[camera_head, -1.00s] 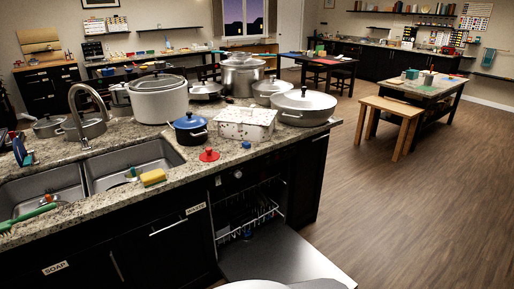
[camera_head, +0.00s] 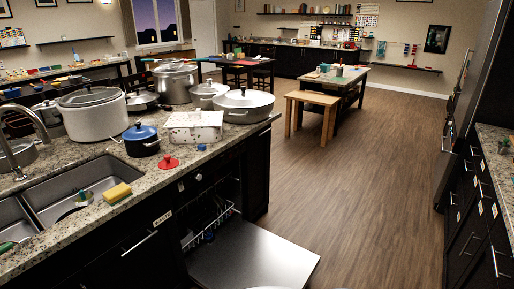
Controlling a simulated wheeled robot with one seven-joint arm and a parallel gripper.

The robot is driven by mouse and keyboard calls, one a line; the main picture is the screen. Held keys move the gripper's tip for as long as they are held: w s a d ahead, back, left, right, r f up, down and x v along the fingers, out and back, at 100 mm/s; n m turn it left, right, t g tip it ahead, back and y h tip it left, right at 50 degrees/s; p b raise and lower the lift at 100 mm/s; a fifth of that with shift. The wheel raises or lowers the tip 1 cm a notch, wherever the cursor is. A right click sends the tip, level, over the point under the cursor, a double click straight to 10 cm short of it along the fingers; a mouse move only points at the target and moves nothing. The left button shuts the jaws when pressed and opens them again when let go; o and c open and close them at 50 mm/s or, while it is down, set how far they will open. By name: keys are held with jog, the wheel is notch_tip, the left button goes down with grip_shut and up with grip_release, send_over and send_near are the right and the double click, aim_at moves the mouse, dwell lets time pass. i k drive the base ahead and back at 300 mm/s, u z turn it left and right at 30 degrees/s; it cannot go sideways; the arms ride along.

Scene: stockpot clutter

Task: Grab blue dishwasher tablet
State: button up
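A small blue item (camera_head: 201,147) lies on the granite counter near its front edge, just right of a red knobbed lid (camera_head: 168,162). It may be the blue dishwasher tablet, but it is too small to tell. Another small blue item (camera_head: 209,237) shows in the dishwasher rack (camera_head: 196,240) below; I cannot tell what it is. My gripper is not in view.
The dishwasher door (camera_head: 255,258) hangs open over the floor. A blue pot (camera_head: 141,140), a speckled white box (camera_head: 194,127) and several large pots crowd the counter. A sponge (camera_head: 117,193) lies by the sink. The wooden floor (camera_head: 360,190) at right is clear.

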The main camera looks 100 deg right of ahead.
aim_at(201, 147)
jog(key=z, duration=1.95)
jog(key=i, duration=1)
